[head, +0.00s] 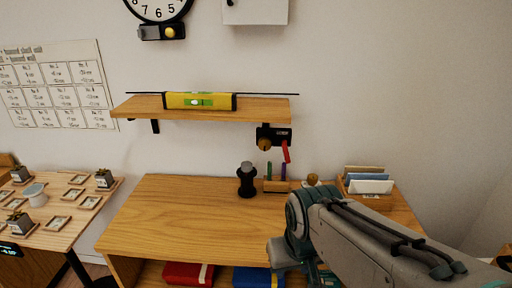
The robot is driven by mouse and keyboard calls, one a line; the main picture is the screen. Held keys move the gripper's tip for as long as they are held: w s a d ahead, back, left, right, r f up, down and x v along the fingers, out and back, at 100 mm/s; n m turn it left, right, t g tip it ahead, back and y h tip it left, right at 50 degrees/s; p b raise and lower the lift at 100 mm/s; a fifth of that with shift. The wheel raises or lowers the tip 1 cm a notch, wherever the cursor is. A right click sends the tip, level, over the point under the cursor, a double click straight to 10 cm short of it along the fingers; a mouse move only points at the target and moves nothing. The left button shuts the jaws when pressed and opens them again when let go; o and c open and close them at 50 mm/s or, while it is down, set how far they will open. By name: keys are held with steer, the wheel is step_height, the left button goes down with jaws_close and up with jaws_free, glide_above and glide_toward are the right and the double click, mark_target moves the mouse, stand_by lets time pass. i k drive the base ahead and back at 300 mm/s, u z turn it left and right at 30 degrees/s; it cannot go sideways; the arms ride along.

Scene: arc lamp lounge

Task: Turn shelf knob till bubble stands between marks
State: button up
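A wooden wall shelf (262,113) carries a yellow spirit level (220,102). The level's green vial (207,102) faces me, with a pale bubble (195,102) that looks left of the vial's middle. The marks are too small to make out. A round brownish knob (264,144) sits on a black bracket under the shelf's right end. A red lever-like part (286,152) hangs just right of it. My arm comes in from the lower right, below and right of the knob and apart from it. My gripper's fingers do not show.
A wooden desk (180,215) stands below, with a black cylindrical object (246,180), a small pen holder (275,186) and a letter rack (368,200) at its back. A side table (62,222) with small pots is at left. Space before the knob is clear.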

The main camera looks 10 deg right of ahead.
mark_target(265, 144)
steer(key=k, duration=1.15)
steer(key=u, duration=1)
steer(key=i, duration=2.15)
steer(key=z, duration=0.9)
